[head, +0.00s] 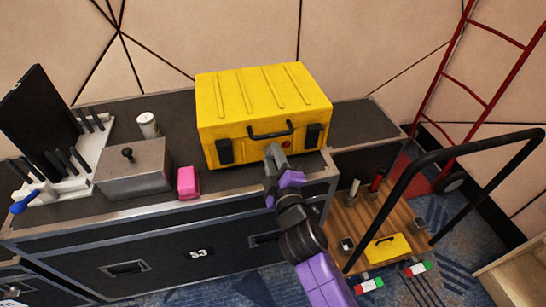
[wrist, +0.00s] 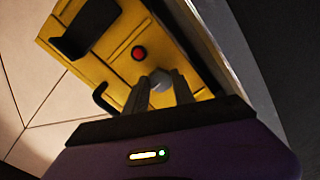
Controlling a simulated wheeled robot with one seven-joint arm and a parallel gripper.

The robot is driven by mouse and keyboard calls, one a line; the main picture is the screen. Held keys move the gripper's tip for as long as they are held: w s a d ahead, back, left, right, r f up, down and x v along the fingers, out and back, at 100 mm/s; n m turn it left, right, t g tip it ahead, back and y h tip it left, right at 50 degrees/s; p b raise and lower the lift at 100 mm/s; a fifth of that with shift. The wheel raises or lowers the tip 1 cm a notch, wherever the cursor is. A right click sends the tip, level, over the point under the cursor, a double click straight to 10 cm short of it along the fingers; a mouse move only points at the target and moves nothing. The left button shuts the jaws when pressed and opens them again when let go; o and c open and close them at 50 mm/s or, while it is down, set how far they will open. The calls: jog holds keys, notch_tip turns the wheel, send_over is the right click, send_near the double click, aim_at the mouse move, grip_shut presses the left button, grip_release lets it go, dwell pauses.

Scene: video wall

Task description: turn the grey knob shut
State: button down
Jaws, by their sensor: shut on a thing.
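The grey knob (wrist: 161,79) is on the front face of the yellow case (wrist: 128,78), close to a small red button (wrist: 139,53). My gripper (wrist: 164,92) is shut on the knob, one finger on each side of it. In the head view my gripper (head: 274,152) reaches the front of the yellow case (head: 262,98), below its black handle, and hides the knob there. The case is closed and stands on a black flight case (head: 200,238).
A grey metal box (head: 135,172), a pink block (head: 188,182) and a white cylinder (head: 148,124) stand left of the yellow case. A wooden-decked cart (head: 370,215) with a black rail stands at right, near a red hand truck (head: 480,85).

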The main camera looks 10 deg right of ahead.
jog(key=shift+f, duration=0.1)
jog(key=c, duration=1.1)
grip_release()
jog(key=shift+o, duration=0.2)
jog(key=s, duration=0.8)
jog(key=shift+r, duration=0.2)
jog(key=shift+w, duration=0.1)
